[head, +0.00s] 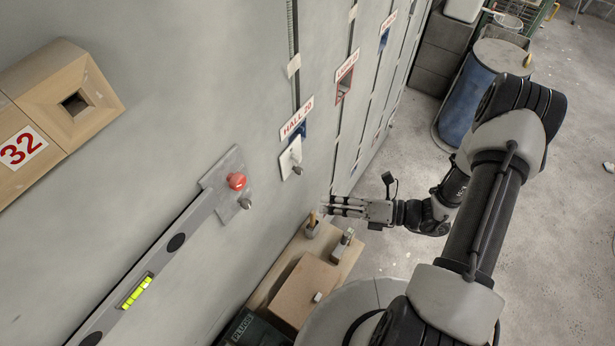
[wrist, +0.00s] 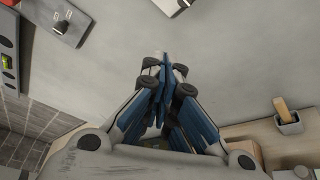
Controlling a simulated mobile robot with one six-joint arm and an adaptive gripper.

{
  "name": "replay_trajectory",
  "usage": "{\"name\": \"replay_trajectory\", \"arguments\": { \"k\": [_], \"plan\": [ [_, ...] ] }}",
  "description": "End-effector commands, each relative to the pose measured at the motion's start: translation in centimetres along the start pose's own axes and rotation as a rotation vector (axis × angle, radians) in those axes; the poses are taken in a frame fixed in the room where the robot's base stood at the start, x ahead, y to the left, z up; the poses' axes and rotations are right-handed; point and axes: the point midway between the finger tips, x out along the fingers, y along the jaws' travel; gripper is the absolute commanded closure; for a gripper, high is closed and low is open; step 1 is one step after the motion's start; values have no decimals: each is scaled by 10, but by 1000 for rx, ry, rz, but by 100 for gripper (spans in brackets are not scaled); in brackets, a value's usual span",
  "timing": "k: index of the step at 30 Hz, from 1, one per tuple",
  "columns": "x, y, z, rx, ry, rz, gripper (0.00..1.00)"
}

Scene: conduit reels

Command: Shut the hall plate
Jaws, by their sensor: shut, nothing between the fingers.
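The hall plate (head: 290,158) is a small pale plate with a grey knob, on the wall under the "HALL 20" label (head: 297,118). It sits tilted, and a patch of blue opening (head: 302,131) shows beside its upper edge. My gripper (head: 333,206) is shut and empty, below and to the right of the plate, apart from it. In the wrist view the closed fingers (wrist: 165,65) point at bare wall. A pale piece cut off at the top edge there may be the hall plate; I cannot tell.
A spirit level (head: 150,262) and a metal plate with a red button (head: 236,181) are on the wall at left. A wooden box marked 32 (head: 30,150) juts out. A blue drum (head: 480,90) stands behind.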

Motion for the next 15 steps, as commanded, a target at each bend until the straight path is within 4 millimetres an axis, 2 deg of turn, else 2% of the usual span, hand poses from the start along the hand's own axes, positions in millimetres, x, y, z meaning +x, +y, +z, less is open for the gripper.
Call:
{"name": "replay_trajectory", "arguments": {
  "k": [5, 8, 15],
  "plan": [
    [2, -9, -3, 79, -50, -7, 100],
    [10, -10, -4, 82, -50, -6, 100],
    [57, -9, -3, 79, -43, -3, 100]
  ]
}}
